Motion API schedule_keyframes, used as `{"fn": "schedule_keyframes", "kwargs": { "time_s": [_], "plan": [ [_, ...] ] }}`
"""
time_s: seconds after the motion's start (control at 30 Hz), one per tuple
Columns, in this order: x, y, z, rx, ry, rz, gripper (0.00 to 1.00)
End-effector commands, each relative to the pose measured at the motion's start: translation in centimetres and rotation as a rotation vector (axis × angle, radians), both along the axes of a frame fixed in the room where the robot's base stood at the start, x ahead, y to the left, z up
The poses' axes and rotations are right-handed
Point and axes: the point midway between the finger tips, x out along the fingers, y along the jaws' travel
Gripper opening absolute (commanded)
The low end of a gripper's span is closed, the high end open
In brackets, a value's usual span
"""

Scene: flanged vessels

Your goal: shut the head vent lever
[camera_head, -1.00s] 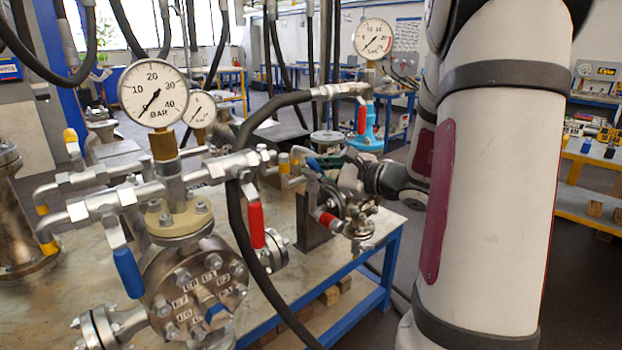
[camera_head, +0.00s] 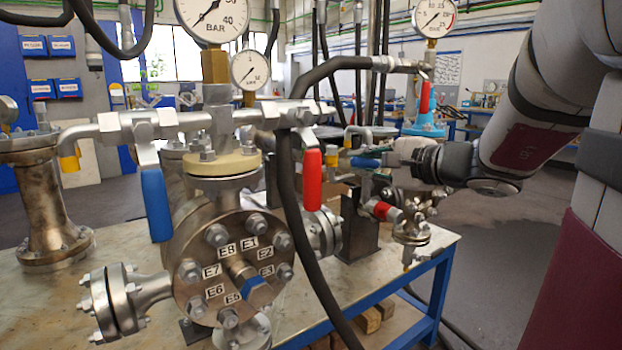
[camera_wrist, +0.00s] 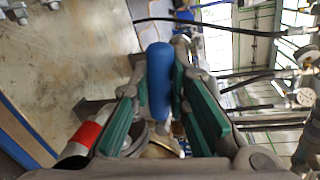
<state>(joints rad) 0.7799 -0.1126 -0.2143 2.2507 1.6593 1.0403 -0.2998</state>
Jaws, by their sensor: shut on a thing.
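My gripper (camera_head: 378,160) reaches in from the right to the small vessel at the far end of the bench. In the wrist view its green-padded fingers (camera_wrist: 165,95) are closed on the two sides of a blue lever handle (camera_wrist: 158,72). The blue handle also shows in the head view (camera_head: 366,162), lying roughly level. The lever's pivot is mostly hidden by the fingers. A red-banded fitting (camera_head: 383,210) sits below the gripper; it also shows beside the left finger in the wrist view (camera_wrist: 88,132). I see no readable label on the held lever.
A large flanged vessel (camera_head: 232,262) with hanging blue (camera_head: 157,203) and red (camera_head: 312,180) levers stands nearer on the bench. A black hose (camera_head: 292,215) hangs in front. Gauges (camera_head: 213,14) rise above. Open floor lies right of the bench (camera_head: 433,300).

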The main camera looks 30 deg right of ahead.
Motion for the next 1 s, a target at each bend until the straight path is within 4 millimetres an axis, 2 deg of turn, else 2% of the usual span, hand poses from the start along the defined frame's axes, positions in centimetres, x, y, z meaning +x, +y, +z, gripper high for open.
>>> {"fn": "schedule_keyframes", "kwargs": {
  "time_s": [0.03,0.5,1.0],
  "plan": [
    [0.1,0.1,-0.8,-0.029,-0.001,0.001,0.00],
    [0.0,0.3,-1.9,-0.222,-0.006,0.002,0.00],
    [0.0,0.2,-2.0,-0.264,-0.005,0.000,0.00]
  ]
}}
